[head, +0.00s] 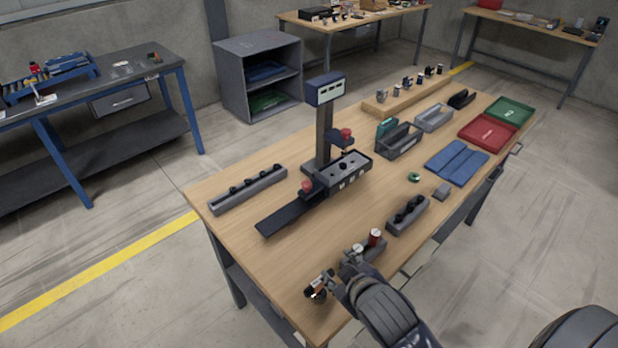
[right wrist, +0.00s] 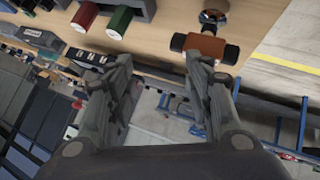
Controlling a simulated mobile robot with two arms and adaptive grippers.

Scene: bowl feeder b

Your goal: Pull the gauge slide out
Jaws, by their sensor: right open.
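The gauge (head: 324,135) stands mid-table in the head view, with a dark column, a display box on top and a grey block at its base. A flat dark slide track (head: 285,218) reaches from the base toward the lower left. A red knob (head: 306,186) sits where the track meets the base; how far the slide is in cannot be told. My right gripper (head: 340,274) is near the table's front edge, apart from the gauge. It is open and empty in the right wrist view (right wrist: 162,70). The gauge is not clearly visible there. My left gripper is out of view.
A brown, black-ended part (right wrist: 205,48) lies near the table edge, close to my right gripper. A grey holder with a red-sided cylinder (head: 375,237) stands beside my gripper. A long grey rack (head: 248,190) lies left of the gauge. Bare wood separates gripper and gauge.

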